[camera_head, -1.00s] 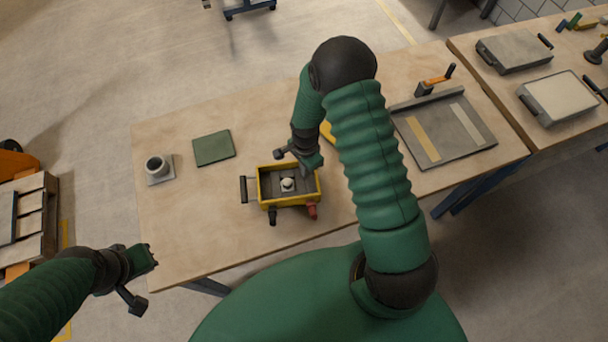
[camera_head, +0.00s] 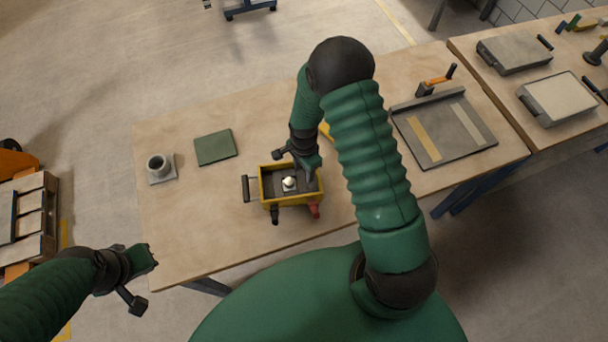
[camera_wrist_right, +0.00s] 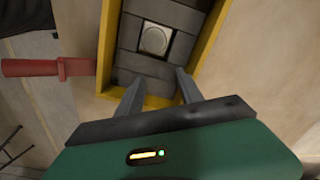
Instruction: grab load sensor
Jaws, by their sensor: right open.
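A small pale round piece, which looks like the load sensor (camera_head: 289,184), sits inside the yellow-rimmed box (camera_head: 291,203) on the wooden table. In the right wrist view the load sensor (camera_wrist_right: 154,39) is a pale disc in a square seat among grey blocks. My right gripper (camera_head: 303,166) is over the far right part of the box. In the right wrist view its fingers (camera_wrist_right: 158,82) are open with nothing between them, pointing toward the sensor but apart from it. My left gripper (camera_head: 148,259) hangs off the table's front left; its jaw opening is unclear.
A red handle (camera_wrist_right: 48,67) sticks out from the box. A green pad (camera_head: 215,147) and a grey cup on a plate (camera_head: 160,168) lie to its left. A flat grey tray (camera_head: 446,130) is to its right, beyond my right arm. The table's front left is clear.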

